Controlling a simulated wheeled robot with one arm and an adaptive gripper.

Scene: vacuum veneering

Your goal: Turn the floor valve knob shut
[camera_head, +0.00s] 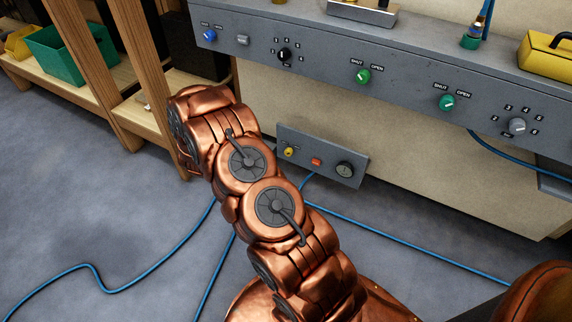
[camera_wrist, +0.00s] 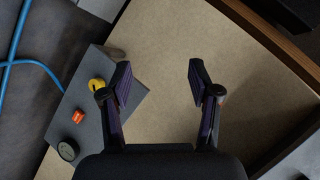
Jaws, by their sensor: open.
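A small grey box (camera_head: 325,171) stands low by the floor against the bench's beige front. It carries a yellow knob (camera_head: 289,152), a red button (camera_head: 315,162) and a round dark gauge (camera_head: 345,169). In the wrist view, the yellow knob (camera_wrist: 97,84) lies just left of my gripper's left finger. My gripper (camera_wrist: 160,78) is open and empty, with beige panel showing between its fingers. The fingers are not around the knob. In the head view my copper arm hides the gripper. The knob's exact setting is too small to read.
The bench panel above has two green knobs (camera_head: 363,76) (camera_head: 447,103) marked SHUT and OPEN, a blue knob (camera_head: 208,34) and numbered dials (camera_head: 284,55). Blue hoses (camera_head: 410,244) run over the floor. A wooden shelf (camera_head: 120,110) with a green bin (camera_head: 75,52) stands left.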

